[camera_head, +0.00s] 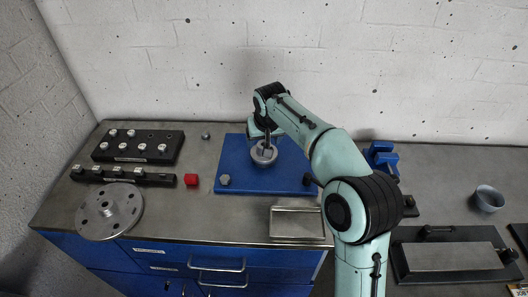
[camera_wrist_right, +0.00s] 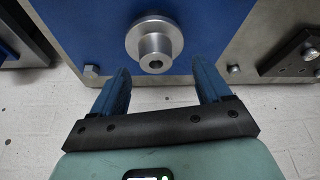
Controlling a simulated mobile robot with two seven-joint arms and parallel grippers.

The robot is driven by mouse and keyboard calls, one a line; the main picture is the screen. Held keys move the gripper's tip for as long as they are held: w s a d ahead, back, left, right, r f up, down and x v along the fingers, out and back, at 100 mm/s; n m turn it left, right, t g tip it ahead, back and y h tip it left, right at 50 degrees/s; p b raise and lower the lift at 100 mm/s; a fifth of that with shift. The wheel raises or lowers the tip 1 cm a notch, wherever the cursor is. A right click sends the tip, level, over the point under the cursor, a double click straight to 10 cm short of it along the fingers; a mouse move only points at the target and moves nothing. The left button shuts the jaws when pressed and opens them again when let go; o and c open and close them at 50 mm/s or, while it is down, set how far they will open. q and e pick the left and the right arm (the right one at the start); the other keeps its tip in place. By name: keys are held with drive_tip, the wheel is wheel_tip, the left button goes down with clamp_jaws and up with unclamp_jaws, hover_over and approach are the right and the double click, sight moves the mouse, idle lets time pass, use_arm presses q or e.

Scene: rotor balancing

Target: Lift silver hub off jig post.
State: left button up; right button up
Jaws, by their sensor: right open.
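The silver hub (camera_head: 264,155), a round flange with a narrower boss, sits on the blue plate (camera_head: 290,178) of the jig. In the right wrist view the hub (camera_wrist_right: 172,38) faces the camera, and a dark bore shows in its boss. My right gripper (camera_head: 265,141) is above the hub, pointing down. In the wrist view the right gripper (camera_wrist_right: 161,68) is open and empty; its two blue fingers stand apart, with the boss just beyond and between their tips. I cannot see the jig post, which the hub hides. My left gripper is not in view.
A metal tray (camera_head: 297,224) is in front of the plate. A blue fixture (camera_head: 380,156) and a bowl (camera_head: 488,199) stand to the right.

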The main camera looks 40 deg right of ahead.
drive_tip(key=x, duration=0.2)
drive_tip(key=d+x, duration=0.1)
drive_tip(key=x, duration=0.2)
drive_tip(key=shift+w, duration=0.15)
drive_tip(key=c, duration=1.4)
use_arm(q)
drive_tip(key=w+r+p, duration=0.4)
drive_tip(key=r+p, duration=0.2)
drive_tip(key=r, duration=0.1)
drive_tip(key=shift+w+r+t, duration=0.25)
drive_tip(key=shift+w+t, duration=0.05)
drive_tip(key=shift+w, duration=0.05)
use_arm(e)
drive_tip(key=shift+o, duration=0.2)
wheel_tip(320, 180, up, 20)
